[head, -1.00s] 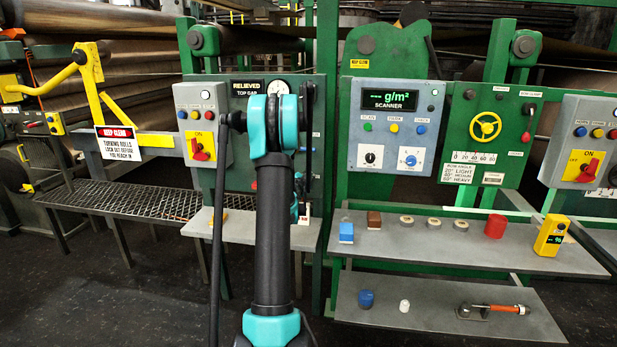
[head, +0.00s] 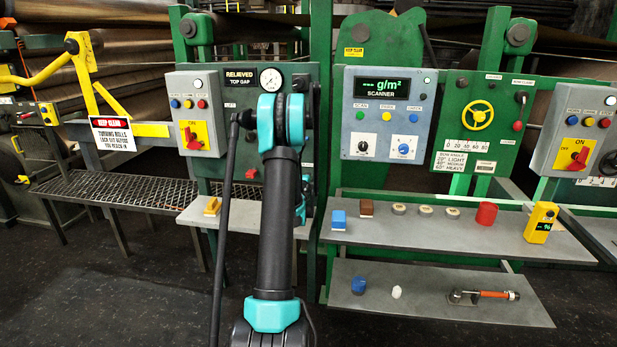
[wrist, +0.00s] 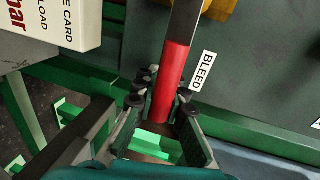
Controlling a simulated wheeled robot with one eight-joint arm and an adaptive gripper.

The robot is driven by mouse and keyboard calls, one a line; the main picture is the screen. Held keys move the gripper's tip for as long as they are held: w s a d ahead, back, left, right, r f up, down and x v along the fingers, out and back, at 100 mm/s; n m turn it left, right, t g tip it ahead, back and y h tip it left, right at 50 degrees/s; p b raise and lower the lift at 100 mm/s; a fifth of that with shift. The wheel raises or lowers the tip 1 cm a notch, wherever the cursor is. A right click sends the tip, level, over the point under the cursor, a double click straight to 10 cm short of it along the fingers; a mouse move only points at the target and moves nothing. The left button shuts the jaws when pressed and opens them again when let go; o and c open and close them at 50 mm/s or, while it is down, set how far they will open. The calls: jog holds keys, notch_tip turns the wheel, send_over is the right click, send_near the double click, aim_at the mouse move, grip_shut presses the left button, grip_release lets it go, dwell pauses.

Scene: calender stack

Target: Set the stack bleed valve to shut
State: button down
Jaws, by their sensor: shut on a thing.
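The bleed valve's lever shows in the wrist view as a red grip (wrist: 173,78) on a dark flat bar (wrist: 185,20). A white BLEED label (wrist: 203,71) is on the dark green panel just right of it. My gripper (wrist: 163,98) is shut on the red grip, with its fingers on either side near the grip's lower end. The bar runs up and slightly right out of the picture, so its pivot is hidden. In the head view my own arm covers the gripper and the lever in front of the RELIEVED TOP GAP panel (head: 238,135).
A white box with red lettering (wrist: 75,20) stands close on the left in the wrist view. A green rail (wrist: 250,135) runs below the panel. In the head view, a shelf (head: 375,235) with several small objects and the scanner panel (head: 350,105) are to the right.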

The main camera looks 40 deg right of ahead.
jog(key=shift+f, duration=0.3)
dwell(0.4)
jog(key=c, duration=1.6)
grip_release()
jog(key=shift+a, duration=0.1)
jog(key=v, duration=1.2)
jog(key=shift+r, duration=0.1)
